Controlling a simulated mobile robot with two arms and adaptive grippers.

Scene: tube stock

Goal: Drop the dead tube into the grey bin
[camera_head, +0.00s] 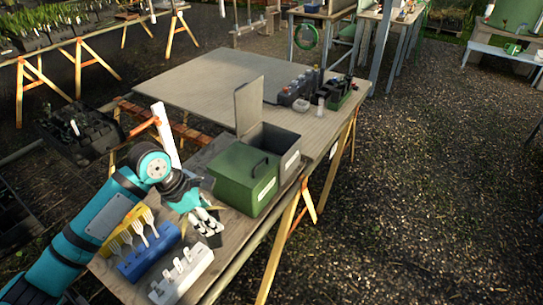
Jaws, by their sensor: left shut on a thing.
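My left gripper (206,221) hangs above the near part of the bench, to the left of the green box. It is shut on a small dark tube (213,241), mostly hidden by the pale fingers. Thin yellow-brown bits show around the gripper. The grey bin (272,140) stands open behind the green box, with its lid (249,106) raised at its far left side. The held tube is outside the bin, toward the front left. My right gripper is not in view.
A closed green box (245,178) with a dark handle stands between my left gripper and the grey bin. Blue (148,262) and white (180,276) holders stand at the near end. Dark containers (297,90) stand farther back. The bench's far left (195,82) is clear.

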